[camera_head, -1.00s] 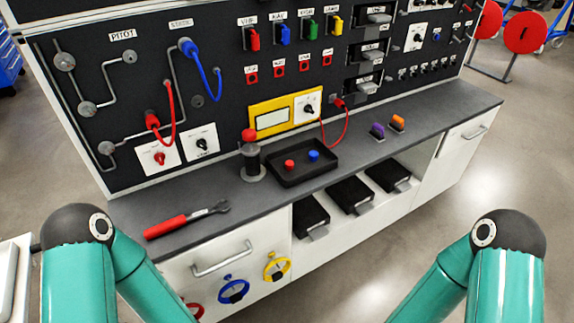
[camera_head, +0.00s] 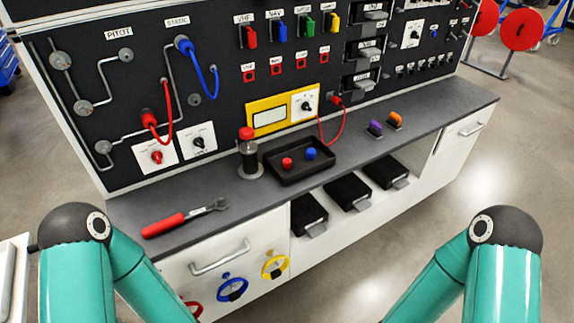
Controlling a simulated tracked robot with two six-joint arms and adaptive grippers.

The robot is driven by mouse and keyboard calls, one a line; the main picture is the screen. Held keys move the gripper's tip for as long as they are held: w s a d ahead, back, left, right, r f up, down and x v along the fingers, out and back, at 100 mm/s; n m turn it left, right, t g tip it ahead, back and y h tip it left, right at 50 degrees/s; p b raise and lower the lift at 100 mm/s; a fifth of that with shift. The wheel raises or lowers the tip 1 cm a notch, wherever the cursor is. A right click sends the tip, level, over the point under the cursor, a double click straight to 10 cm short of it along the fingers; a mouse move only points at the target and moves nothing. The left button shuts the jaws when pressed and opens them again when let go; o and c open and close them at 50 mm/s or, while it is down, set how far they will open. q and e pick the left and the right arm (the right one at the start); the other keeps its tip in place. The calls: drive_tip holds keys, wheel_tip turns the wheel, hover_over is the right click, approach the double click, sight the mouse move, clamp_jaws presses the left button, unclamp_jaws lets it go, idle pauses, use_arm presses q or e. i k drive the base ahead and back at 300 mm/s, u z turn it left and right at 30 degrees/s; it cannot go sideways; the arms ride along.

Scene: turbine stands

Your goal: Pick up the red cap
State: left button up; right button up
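A small red cap (camera_head: 287,163) sits in the black tray (camera_head: 283,182) on the grey worktop, left of a small blue cap (camera_head: 310,153). Another red piece (camera_head: 246,133) tops a dark cylinder (camera_head: 249,155) just left of the tray. I cannot tell from the picture which red piece the task means. Both my arms show only as teal links at the lower left and lower right. Neither gripper is in view, and nothing of mine is near the caps.
A red-handled wrench (camera_head: 184,217) lies at the worktop's left. A purple piece (camera_head: 376,128) and an orange piece (camera_head: 395,120) stand to the right. Behind rises a black panel (camera_head: 225,125) with knobs, switches and cables. Black drawers (camera_head: 347,191) sit below the worktop.

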sight(286, 161)
drive_tip(key=k, duration=1.05)
drive_tip(key=z, duration=0.85)
drive_tip(key=i, duration=2.15)
drive_tip(key=u, duration=0.8)
drive_tip(key=k, duration=0.8)
drive_tip(key=u, duration=0.1)
drive_tip(key=i, duration=0.7)
